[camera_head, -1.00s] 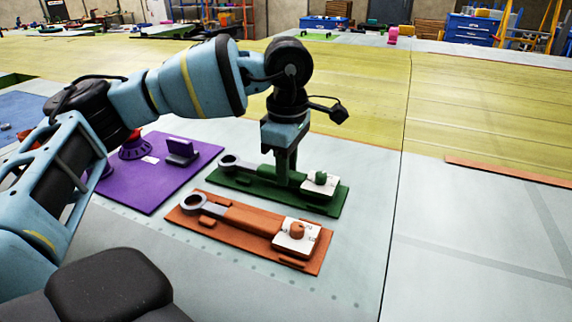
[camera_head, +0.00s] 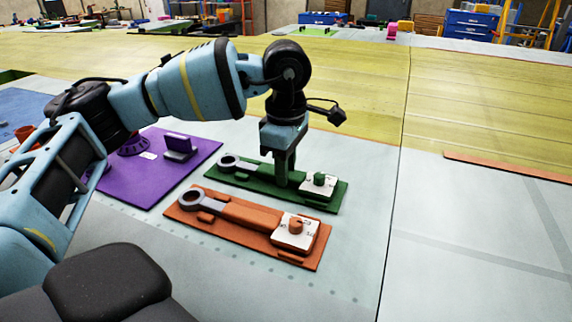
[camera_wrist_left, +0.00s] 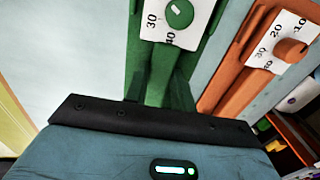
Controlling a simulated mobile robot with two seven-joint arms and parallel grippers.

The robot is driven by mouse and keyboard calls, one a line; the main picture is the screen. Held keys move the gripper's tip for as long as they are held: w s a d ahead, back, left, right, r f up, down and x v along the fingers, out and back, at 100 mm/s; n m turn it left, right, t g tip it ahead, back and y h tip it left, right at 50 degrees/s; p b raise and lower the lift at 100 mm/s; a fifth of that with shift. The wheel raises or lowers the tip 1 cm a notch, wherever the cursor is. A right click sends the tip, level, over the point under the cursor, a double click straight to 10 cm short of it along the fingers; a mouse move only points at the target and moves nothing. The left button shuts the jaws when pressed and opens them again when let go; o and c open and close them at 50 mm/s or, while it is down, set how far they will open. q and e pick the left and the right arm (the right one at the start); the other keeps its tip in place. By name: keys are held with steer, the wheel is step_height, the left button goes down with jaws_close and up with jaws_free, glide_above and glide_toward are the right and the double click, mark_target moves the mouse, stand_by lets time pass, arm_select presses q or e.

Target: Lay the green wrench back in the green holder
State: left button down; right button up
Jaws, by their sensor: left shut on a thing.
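The green holder (camera_head: 330,207) is a flat green board on the pale table, with a white numbered plate and green knob (camera_head: 319,181) at its right end. The green wrench (camera_head: 229,162) lies along it, its grey ring end at the left and its handle partly hidden by my gripper. My left gripper (camera_head: 288,183) points down and is shut on the handle, low over the board. I cannot tell whether the wrench fully touches the holder. In the left wrist view the green handle and board (camera_wrist_left: 150,60) run between the fingers. My right gripper is not in view.
An orange holder (camera_head: 310,262) with an orange-handled wrench (camera_head: 245,213) lies just in front. A purple board (camera_head: 135,187) with a small stand is to the left. The table to the right is clear up to an orange strip (camera_head: 510,169).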

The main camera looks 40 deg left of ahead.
arm_select(q)
steer(key=c, duration=1.1)
jaws_free()
steer(key=shift+r, duration=3.95)
